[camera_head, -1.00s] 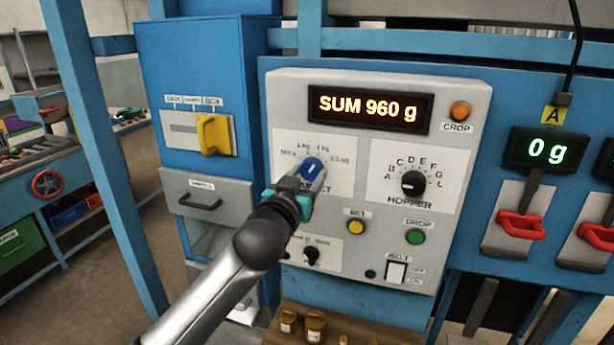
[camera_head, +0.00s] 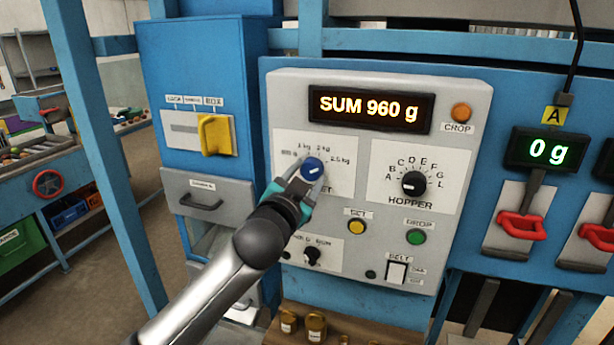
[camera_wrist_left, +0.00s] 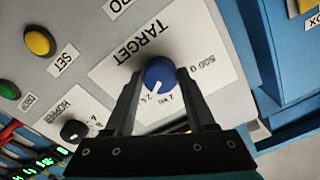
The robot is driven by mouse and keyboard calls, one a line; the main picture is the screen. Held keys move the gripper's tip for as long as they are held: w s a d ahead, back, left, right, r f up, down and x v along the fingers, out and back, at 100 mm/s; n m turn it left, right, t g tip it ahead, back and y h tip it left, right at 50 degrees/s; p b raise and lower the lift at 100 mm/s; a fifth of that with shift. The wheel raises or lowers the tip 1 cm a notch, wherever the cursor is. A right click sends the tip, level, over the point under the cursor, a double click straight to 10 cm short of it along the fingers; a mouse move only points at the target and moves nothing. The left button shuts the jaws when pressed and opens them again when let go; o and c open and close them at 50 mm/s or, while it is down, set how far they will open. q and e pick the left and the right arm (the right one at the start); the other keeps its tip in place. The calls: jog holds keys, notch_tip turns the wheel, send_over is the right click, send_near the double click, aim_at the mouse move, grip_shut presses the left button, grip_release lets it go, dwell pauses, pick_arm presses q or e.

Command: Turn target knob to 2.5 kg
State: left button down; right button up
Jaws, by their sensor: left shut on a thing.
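The blue target knob (camera_head: 313,167) sits on a white plate on the grey control panel, with 1 kg, 2 kg and 2.5 kg marks around it. My left gripper (camera_head: 303,180) reaches it from the lower left and is shut on the knob. In the left wrist view the knob (camera_wrist_left: 160,72) is between the fingertips of my left gripper (camera_wrist_left: 158,82). There its white pointer line slants to the lower left, toward the 2.5 kg side of the scale. The fingers partly cover the label and scale. My right gripper is not in view.
The display (camera_head: 370,108) reads SUM 960 g. The hopper knob (camera_head: 414,183) is right of the target knob, and the yellow set button (camera_head: 357,227) is below. A yellow handle (camera_head: 214,134) is at left.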

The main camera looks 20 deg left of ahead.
pick_arm(q)
jog(key=shift+c, duration=1.2)
grip_release()
jog(key=shift+s, duration=0.1)
jog(key=s+b, duration=0.1)
jog(key=s, duration=1.4)
jog(key=shift+a, duration=0.25)
